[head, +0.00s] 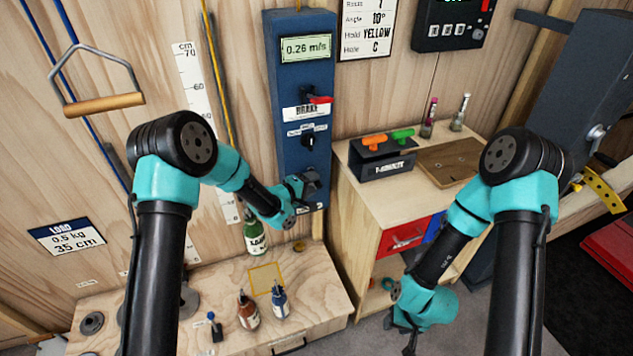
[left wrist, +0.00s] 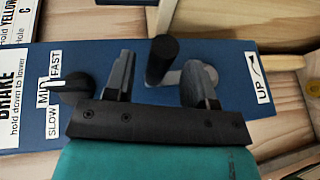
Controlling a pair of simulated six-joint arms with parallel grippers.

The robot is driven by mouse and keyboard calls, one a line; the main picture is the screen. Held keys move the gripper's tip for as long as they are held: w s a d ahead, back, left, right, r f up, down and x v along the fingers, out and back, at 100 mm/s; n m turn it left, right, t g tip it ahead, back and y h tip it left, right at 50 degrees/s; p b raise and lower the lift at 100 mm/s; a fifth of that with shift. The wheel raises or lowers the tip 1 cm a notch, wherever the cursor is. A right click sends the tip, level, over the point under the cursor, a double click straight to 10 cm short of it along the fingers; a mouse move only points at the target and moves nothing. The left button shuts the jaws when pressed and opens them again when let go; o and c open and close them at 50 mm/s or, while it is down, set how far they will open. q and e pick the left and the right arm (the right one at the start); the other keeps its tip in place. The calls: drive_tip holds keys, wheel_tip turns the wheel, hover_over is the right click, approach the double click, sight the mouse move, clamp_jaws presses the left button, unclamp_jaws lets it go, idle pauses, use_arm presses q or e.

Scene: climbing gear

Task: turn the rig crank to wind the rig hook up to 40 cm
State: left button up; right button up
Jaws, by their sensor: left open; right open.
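The rig crank shows in the left wrist view as a black handle (left wrist: 161,60) on a grey arm, on the blue panel (left wrist: 235,75) beside an UP arrow label. My left gripper (head: 308,190) is at the panel's lower end in the head view. In the left wrist view it is open (left wrist: 158,85), with the crank handle between its fingers; contact cannot be told. The rig hook cannot be made out. A yellow rope (head: 214,65) runs down beside a cm scale (head: 192,75), partly behind my left arm. My right gripper (head: 402,330) hangs low, open and empty, in front of the cabinet.
The panel carries a 0.26 m/s display (head: 306,47), a red brake lever (head: 320,99) and a speed knob (head: 308,141). A load sign (head: 67,236) reads 0.5 kg, 35 cm. A green bottle (head: 255,238) and dropper bottles (head: 248,310) stand on the bench below.

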use_arm(q)
drive_tip(key=shift+x, duration=1.35)
drive_tip(key=shift+c, duration=0.3)
clamp_jaws()
